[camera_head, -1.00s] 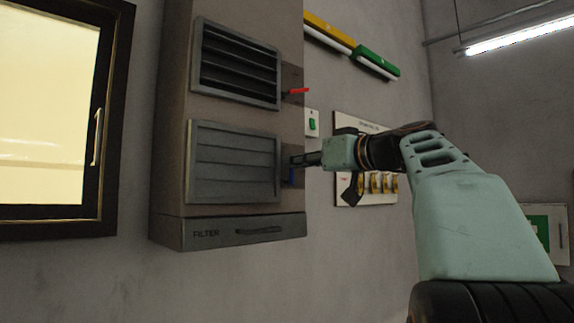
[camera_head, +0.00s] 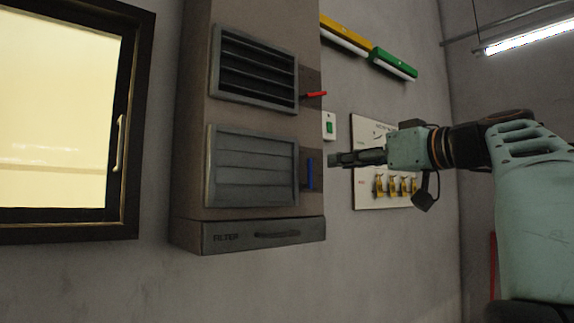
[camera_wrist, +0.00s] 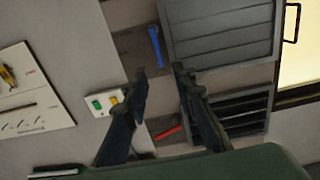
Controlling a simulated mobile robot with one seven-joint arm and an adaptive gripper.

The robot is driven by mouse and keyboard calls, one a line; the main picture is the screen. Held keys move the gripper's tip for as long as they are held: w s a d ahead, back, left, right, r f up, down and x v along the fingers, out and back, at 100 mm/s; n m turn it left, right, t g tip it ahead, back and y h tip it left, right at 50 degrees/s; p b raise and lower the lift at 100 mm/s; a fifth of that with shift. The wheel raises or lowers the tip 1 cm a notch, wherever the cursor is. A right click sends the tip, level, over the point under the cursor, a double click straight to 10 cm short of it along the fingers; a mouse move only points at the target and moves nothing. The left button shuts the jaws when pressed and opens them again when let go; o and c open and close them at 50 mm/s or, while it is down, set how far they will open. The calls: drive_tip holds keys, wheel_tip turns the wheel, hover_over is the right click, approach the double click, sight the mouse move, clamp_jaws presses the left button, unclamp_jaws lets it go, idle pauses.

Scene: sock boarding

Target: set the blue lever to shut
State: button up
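The blue lever (camera_head: 310,173) is on the side of the grey vent unit, beside the lower louvre (camera_head: 252,167). It hangs upright, pointing down, and the lower louvre's slats lie flat and closed. The blue lever (camera_wrist: 154,46) also shows in the wrist view, just beyond the fingertips. My gripper (camera_head: 332,160) is to the right of the lever, apart from it. In the wrist view my gripper (camera_wrist: 160,72) has its two fingers spread with nothing between them.
A red lever (camera_head: 315,94) sticks out nearly level beside the upper louvre (camera_head: 255,68), whose slats are open. A green switch (camera_head: 329,127) and a panel with yellow levers (camera_head: 396,185) are on the wall at right. A window (camera_head: 60,110) is at left.

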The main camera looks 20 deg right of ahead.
drive_tip(key=v, duration=0.2)
drive_tip(key=shift+s+d, duration=0.15)
drive_tip(key=shift+s, duration=0.2)
